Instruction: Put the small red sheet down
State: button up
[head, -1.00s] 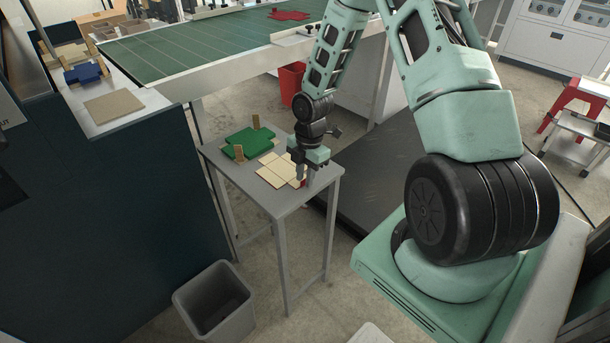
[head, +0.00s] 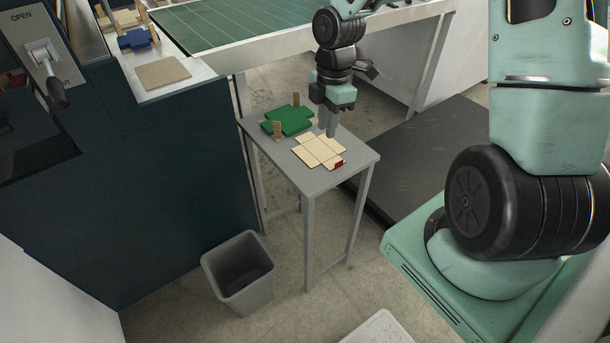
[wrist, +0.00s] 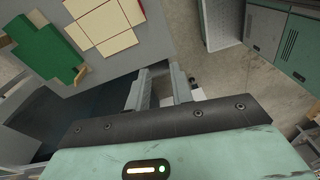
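The small red sheet (head: 318,150) lies on the small grey table (head: 300,178) with cream panels facing up. Red shows at its edges and at its near right corner; it also shows in the wrist view (wrist: 103,22). My gripper (head: 329,132) is above the table, just behind the sheet in the head view. In the wrist view my gripper (wrist: 160,82) has its two fingers apart with nothing between them. The sheet lies clear of the fingers there.
A green cross-shaped sheet (head: 288,121) with two upright tan blocks (head: 277,130) sits behind the red sheet on the same table. A grey bin (head: 238,275) stands on the floor in front. A dark cabinet (head: 170,190) is at left, a green-topped conveyor (head: 235,28) behind.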

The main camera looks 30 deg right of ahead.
jog(key=s+a+r+m, duration=0.25)
jog(key=s+a, duration=0.25)
jog(key=a, duration=0.3)
jog(key=s+a+r+m, duration=0.2)
jog(key=s+a+r, duration=0.25)
jog(key=a, duration=0.45)
jog(key=s+a+r+m, duration=0.3)
jog(key=s+a+m, duration=0.1)
jog(key=s, duration=0.7)
jog(key=shift+s+a, duration=0.4)
jog(key=shift+a, duration=0.5)
jog(key=shift+m, duration=0.25)
jog(key=shift+r+p, duration=0.85)
jog(key=shift+p, duration=0.05)
